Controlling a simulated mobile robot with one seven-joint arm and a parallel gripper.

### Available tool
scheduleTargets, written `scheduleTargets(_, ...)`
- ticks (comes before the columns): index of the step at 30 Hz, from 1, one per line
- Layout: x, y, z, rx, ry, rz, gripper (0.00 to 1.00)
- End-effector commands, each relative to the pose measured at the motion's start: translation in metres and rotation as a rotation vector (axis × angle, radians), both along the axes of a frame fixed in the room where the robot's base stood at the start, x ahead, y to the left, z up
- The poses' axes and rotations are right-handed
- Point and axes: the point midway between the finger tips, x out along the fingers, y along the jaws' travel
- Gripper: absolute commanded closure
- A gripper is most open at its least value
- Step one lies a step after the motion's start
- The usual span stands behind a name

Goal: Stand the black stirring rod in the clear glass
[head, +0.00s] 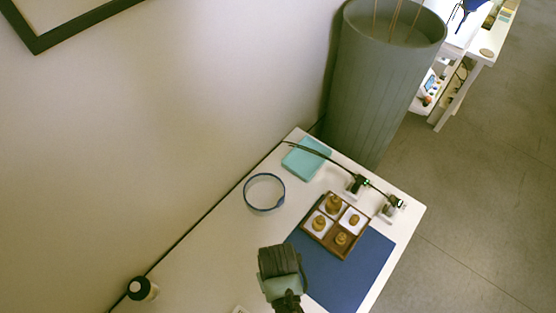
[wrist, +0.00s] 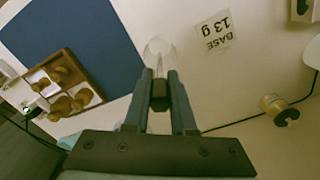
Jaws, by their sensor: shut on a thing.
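My gripper (wrist: 160,84) is shut on a small black piece, which I take to be the black stirring rod (wrist: 159,96). A thin line runs up from it in the wrist view, toward the clear glass (wrist: 157,48). The glass is a transparent outline just beyond my fingertips, near the edge of the blue mat. Rod and glass overlap in the picture; I cannot tell whether the rod is inside, above or beside the glass. In the head view my wrist (head: 279,262) hides the fingertips, rod and glass.
A blue-rimmed ring (head: 264,207), a teal pad (head: 305,160) and cables lie farther back. A "BASE 13 g" card (wrist: 215,35) lies beside the glass. A dark, white-capped bottle (head: 143,289) stands left.

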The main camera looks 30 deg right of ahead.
Motion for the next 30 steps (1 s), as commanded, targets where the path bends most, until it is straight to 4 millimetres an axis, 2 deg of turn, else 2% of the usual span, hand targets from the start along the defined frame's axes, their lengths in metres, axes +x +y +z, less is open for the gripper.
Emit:
scheduleTargets(3,0.0,0.0,-0.013,0.0,0.0,0.0,1.0)
scheduleTargets(18,0.0,0.0,-0.05,0.0,0.0,-0.001,1.0)
scheduleTargets(30,0.0,0.0,-0.058,0.0,-0.001,-0.001,1.0)
